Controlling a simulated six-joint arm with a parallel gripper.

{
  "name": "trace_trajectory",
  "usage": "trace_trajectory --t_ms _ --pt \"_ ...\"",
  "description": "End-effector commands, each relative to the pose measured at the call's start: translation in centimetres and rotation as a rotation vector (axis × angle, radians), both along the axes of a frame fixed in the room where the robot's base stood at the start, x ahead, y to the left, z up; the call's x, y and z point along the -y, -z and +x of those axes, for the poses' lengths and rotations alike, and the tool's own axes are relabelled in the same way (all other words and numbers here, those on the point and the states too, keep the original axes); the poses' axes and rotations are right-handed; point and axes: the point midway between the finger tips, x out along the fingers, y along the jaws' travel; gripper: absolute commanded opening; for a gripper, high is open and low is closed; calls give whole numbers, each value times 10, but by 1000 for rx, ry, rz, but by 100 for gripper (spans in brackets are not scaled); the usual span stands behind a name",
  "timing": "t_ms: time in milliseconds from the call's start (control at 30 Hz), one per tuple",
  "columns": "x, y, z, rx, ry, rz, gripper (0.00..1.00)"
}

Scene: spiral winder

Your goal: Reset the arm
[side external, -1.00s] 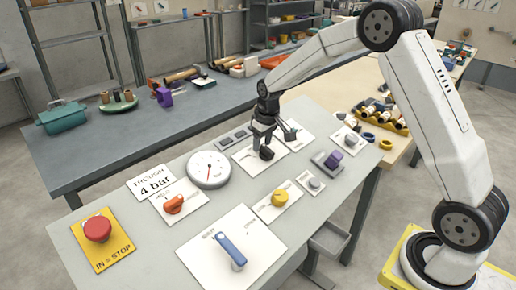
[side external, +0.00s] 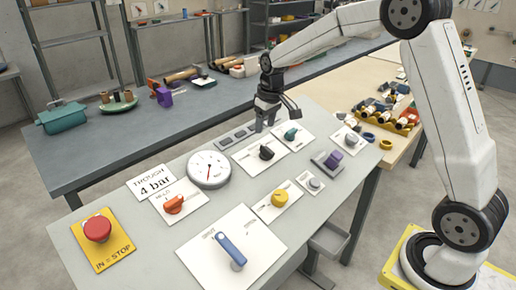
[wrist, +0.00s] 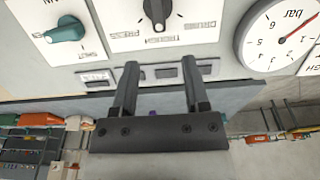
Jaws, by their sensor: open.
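My gripper (side external: 265,122) is open and empty above the back edge of the grey control panel (side external: 150,235) in the side view. In the wrist view its two fingers (wrist: 158,82) stand apart with nothing between them. A black knob (side external: 266,153) on a white plate is just in front of the gripper and apart from it; it also shows in the wrist view (wrist: 157,12). A teal knob (side external: 291,134) sits to its right, and it shows at the upper left of the wrist view (wrist: 66,30). The round gauge (side external: 208,169) has a red needle.
A long bench (side external: 130,130) with tools stands behind. The air above the panel's front is free.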

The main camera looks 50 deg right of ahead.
Motion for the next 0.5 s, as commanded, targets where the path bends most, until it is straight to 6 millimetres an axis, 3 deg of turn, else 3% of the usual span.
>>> trace_trajectory --t_ms 267,500 --pt "-9 3 -14 4 0 -1 59" --pt "-32 14 -54 19 1 -5 59"
